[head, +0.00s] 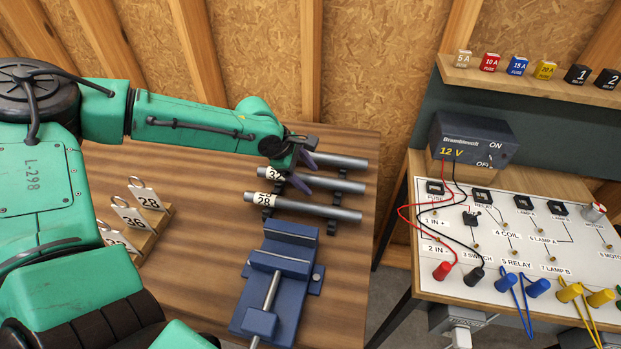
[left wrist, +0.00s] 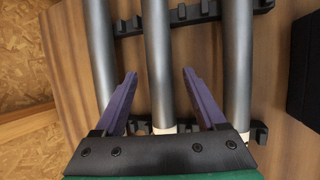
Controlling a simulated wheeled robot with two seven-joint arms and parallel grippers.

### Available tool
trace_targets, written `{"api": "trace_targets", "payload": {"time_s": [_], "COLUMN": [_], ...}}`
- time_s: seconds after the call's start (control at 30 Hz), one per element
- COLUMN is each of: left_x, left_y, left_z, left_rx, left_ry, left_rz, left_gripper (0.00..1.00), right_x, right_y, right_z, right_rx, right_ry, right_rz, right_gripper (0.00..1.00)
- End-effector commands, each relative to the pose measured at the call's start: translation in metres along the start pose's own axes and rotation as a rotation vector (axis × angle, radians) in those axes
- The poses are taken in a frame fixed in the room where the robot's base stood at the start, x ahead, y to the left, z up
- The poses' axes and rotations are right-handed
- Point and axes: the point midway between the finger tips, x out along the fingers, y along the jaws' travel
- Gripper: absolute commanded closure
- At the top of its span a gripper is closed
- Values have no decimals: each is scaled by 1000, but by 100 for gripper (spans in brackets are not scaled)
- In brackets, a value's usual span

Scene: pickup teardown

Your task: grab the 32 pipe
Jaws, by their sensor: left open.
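Three grey metal pipes lie side by side on black rack supports on the wooden bench. The middle pipe (head: 321,186) has a white label starting with 3; its second digit is not clear. The near pipe (head: 318,208) has a label reading 28. The far pipe (head: 340,161) has its label end hidden by my gripper. My left gripper (head: 306,172) is open above the rack. In the left wrist view, its purple fingers (left wrist: 160,85) stand apart on either side of the middle pipe (left wrist: 157,50), with visible gaps to it. My right gripper is not in view.
A blue vise (head: 281,263) stands just in front of the rack. Numbered tags with rings, including 28 (head: 150,201) and 36 (head: 133,220), stand on a wooden block at left. A circuit board (head: 500,240) with a 12 V supply (head: 472,139) is on the right bench.

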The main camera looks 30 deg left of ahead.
Motion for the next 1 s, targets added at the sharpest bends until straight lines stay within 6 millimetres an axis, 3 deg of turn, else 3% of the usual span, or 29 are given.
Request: {"api": "trace_targets", "payload": {"time_s": [0.07, 0.27, 1.0], "left_x": [0, -1, -1], "left_y": [0, 0, 0], "left_z": [0, 0, 0], "left_rx": [0, 0, 0], "left_ry": [0, 0, 1], "left_rz": [0, 0, 0], "left_gripper": [27, 100, 100], "right_x": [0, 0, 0], "right_y": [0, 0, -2], "right_z": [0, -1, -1], "right_rx": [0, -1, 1], "right_ry": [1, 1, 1], "right_rz": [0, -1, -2], "right_gripper": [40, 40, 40]}}
